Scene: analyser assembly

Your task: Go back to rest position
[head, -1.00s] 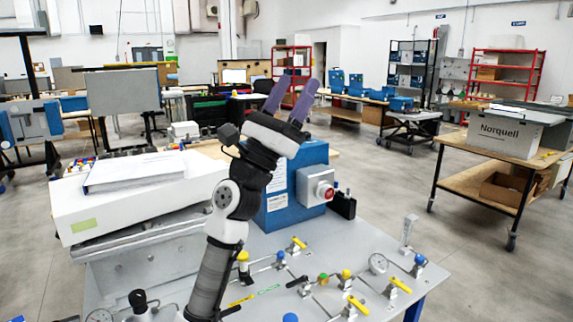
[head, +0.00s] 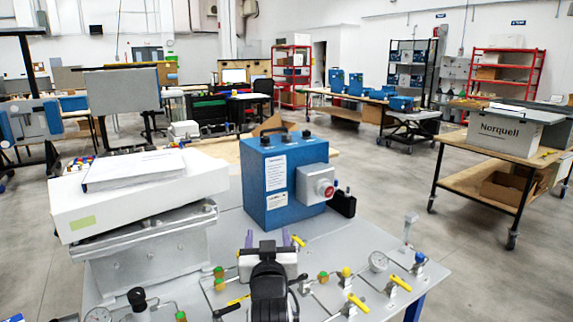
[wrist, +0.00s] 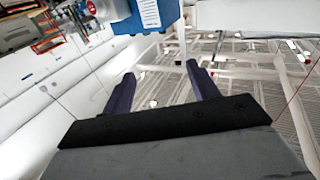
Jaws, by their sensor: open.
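My gripper (head: 267,239) is low over the front of the grey panel table (head: 365,250) in the head view, pointing away from the camera. Its two purple fingers are spread apart. In the wrist view the fingers of my gripper (wrist: 160,88) also stand apart, with nothing between them. My wrist and gripper body hide part of the table's pipework.
Yellow-handled valves (head: 358,303), a gauge (head: 378,262) and thin pipes cover the table's front and right. A white case (head: 140,190) with papers on it stands at left. A Norquell box (head: 505,133) sits on a wooden-topped bench at right. Grey floor (head: 400,180) lies open between.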

